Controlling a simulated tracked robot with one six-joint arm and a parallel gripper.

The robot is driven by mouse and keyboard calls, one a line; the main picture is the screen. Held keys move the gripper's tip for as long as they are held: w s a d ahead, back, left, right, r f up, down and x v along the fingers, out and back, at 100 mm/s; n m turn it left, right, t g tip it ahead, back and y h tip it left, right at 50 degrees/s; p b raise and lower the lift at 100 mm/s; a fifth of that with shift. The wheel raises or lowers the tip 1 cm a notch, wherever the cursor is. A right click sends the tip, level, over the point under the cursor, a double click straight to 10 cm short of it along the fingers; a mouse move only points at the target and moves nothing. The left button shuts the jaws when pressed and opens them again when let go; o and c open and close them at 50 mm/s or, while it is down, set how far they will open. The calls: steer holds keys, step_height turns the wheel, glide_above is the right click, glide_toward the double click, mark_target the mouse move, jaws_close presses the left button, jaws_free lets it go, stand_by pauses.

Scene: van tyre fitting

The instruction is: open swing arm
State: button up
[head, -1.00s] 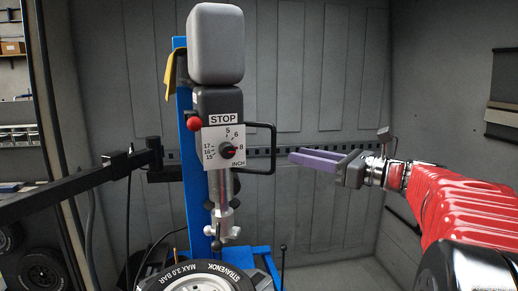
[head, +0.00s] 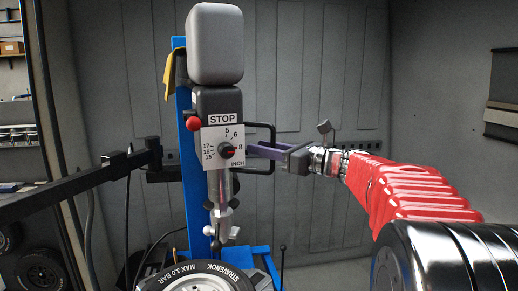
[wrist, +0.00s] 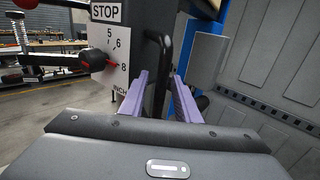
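The swing arm's head is a dark grey box (head: 218,101) with a white STOP plate and dial (head: 223,147), above a metal rod with the mount head (head: 222,222). A black loop handle (head: 273,131) sticks out on its right side. My gripper (head: 252,149) has purple fingers and reaches the handle from the right. In the wrist view the fingers (wrist: 160,80) are apart, with the black handle (wrist: 157,42) between them. The handle looks ungripped; whether a finger touches it, I cannot tell.
A red knob (head: 193,124) sits on the head's left. A black bar (head: 75,185) runs in from the left to the blue column (head: 184,95). A tyre (head: 195,276) lies below the mount head. A grey wall stands behind.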

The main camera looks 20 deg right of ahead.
steer(key=shift+w+a, duration=0.25)
steer(key=shift+w, duration=0.15)
jaws_close()
stand_by(0.4)
